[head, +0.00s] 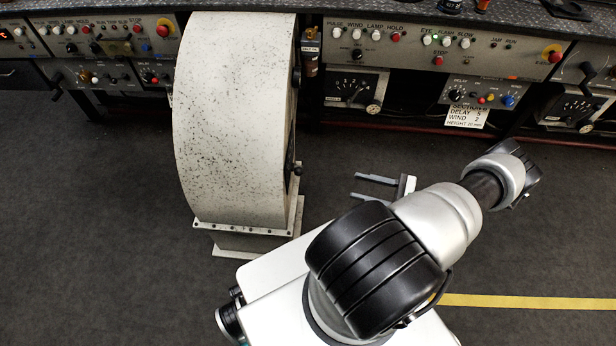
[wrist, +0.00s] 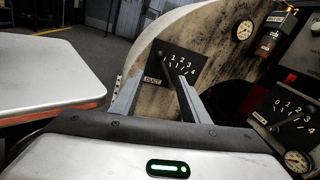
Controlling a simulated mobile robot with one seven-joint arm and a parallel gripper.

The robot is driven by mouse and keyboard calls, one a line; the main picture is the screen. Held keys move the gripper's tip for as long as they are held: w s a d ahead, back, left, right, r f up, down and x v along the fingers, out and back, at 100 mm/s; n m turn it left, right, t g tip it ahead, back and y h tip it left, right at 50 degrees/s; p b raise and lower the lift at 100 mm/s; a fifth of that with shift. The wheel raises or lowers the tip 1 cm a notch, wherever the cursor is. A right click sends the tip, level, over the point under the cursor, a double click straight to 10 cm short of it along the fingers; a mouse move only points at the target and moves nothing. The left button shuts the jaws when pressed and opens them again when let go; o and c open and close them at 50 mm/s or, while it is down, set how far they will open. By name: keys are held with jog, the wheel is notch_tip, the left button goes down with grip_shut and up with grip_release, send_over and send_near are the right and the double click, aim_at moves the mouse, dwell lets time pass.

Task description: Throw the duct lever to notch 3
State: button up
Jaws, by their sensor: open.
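The duct lever's black plate (wrist: 172,66), with a white dial scale and a DUCT label (wrist: 153,81), is on the flat side of a speckled pale drum housing in the wrist view. The lever itself is small and dark against the plate, and I cannot tell which notch it stands at. My gripper (wrist: 160,76) is open and empty, its two fingers pointing toward the plate, which shows between and beyond them. In the head view my gripper (head: 356,185) is to the right of the housing, apart from it.
The housing (head: 232,110) stands on the floor. Behind it runs a bench with control panels (head: 440,42) and similar dials (head: 355,86). Another numbered dial (wrist: 292,112) and a gauge (wrist: 298,161) are at right in the wrist view.

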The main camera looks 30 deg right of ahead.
aim_at(300, 170)
jog(key=p+x, duration=0.1)
jog(key=x, duration=1.6)
jog(key=shift+w+a+f, duration=0.1)
grip_shut()
